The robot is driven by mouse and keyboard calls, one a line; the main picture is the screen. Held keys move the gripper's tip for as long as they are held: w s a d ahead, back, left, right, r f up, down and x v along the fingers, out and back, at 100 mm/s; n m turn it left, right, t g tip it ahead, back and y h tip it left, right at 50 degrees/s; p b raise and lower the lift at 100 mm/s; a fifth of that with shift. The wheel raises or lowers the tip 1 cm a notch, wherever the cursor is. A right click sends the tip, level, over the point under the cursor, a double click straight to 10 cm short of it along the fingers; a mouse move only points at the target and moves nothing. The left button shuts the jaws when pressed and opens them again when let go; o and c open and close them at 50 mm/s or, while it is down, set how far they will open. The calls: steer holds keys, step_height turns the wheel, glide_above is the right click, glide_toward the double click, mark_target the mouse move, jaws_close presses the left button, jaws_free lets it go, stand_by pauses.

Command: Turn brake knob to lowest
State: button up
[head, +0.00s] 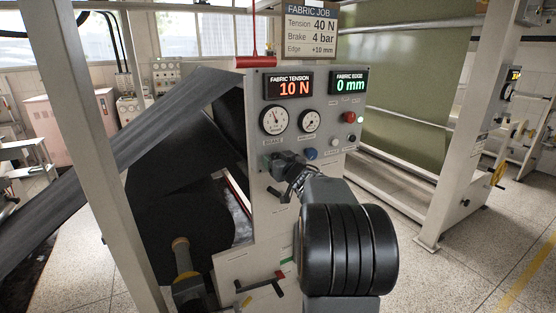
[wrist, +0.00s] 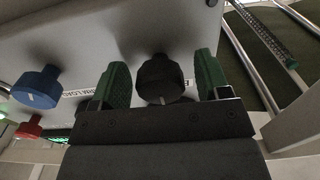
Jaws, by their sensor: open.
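The black knob (wrist: 160,80) on the grey control panel (head: 290,210) shows in the wrist view, with a light mark on its front edge. A label on the panel beside it is upside down and partly hidden. My gripper (wrist: 162,64) is open, with one green finger on each side of this knob and visible gaps between. In the head view my gripper (head: 272,161) is at the panel's left, below the left gauge (head: 274,121), and hides the knob. The left gauge's needle is visible, but its reading is too small to tell.
A blue knob (head: 311,154) and a red button (head: 349,117) are to the right on the panel. Displays read tension 10 N (head: 289,87) and edge 0 mm (head: 348,83). A sign (head: 310,31) lists 40 N, 4 bar, +10 mm. A frame post (head: 95,150) stands left.

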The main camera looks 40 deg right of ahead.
steer(key=shift+c, duration=0.4)
steer(key=c, duration=0.9)
steer(key=shift+o, duration=0.2)
